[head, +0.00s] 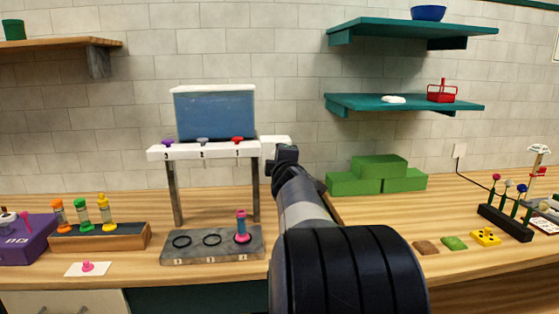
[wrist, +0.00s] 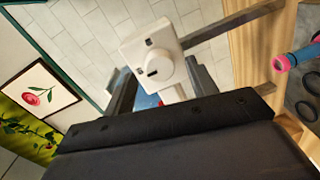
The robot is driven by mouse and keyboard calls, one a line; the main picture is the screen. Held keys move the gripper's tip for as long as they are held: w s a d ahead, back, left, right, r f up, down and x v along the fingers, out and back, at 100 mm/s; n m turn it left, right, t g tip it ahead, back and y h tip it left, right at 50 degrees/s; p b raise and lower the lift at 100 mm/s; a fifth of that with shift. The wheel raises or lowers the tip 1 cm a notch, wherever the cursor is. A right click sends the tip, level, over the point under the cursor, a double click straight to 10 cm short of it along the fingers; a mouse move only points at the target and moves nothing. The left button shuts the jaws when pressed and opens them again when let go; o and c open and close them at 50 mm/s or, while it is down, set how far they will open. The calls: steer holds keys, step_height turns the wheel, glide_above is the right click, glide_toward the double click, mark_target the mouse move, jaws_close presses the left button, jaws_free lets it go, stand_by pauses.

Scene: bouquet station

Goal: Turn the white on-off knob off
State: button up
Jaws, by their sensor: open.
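The white on-off knob (wrist: 155,69) shows in the wrist view as a round disc with a dark mark, on the face of a white block (wrist: 140,42). My gripper (wrist: 160,88) is open and empty, with one dark finger on each side of the knob's lower part in that view. I cannot tell whether the fingers touch it. In the head view my gripper (head: 284,155) is at the right end of the white dispenser shelf (head: 205,150), just in front of the white block (head: 274,140). The knob itself is hidden there.
A blue water tank (head: 215,115) sits above the shelf, with purple, grey and red valves along the front. Below, a grey base (head: 215,257) has rings and a pink-and-blue vase (head: 242,228). Green blocks (head: 375,177) stand to the right. Free table lies between.

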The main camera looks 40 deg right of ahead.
steer(key=p+v, duration=0.1)
steer(key=v, duration=0.8)
steer(key=shift+s+a, duration=0.15)
steer(key=shift+s, duration=0.2)
steer(key=b+x, duration=0.1)
steer(key=x, duration=1)
steer(key=shift+a, duration=0.15)
